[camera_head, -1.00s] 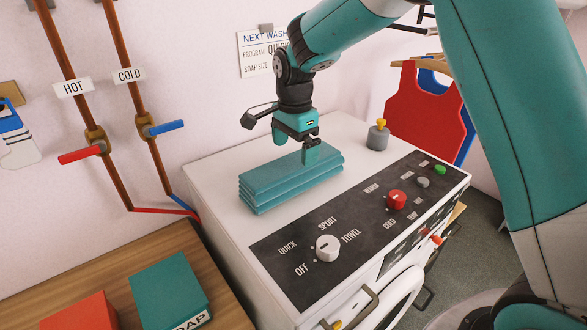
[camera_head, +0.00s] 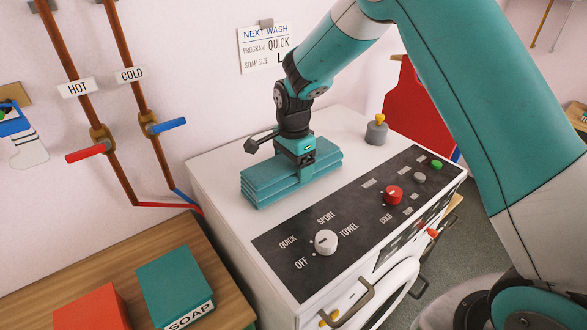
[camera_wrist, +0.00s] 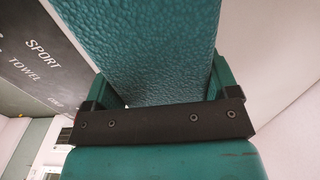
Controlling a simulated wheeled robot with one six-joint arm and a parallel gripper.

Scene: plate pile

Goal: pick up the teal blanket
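The teal blanket (camera_head: 268,182) is folded in a stack of layers and lies flat on the white washing machine's top. In the wrist view the blanket (camera_wrist: 158,45) runs up the picture between my gripper's fingers. My gripper (camera_head: 307,170) is down over the blanket's right part, with one finger against or just in front of its near long side. In the wrist view my gripper (camera_wrist: 165,95) straddles the blanket with a finger on each side, and narrow gaps seem to show. The far finger is hidden in the head view.
The washing machine (camera_head: 222,190) has a panel with a white dial (camera_head: 325,242), a red knob (camera_head: 393,195) and a green button (camera_head: 436,165). A grey weight-like object with a yellow top (camera_head: 376,132) stands behind. A teal soap box (camera_head: 175,282) and a red box (camera_head: 92,308) sit lower left.

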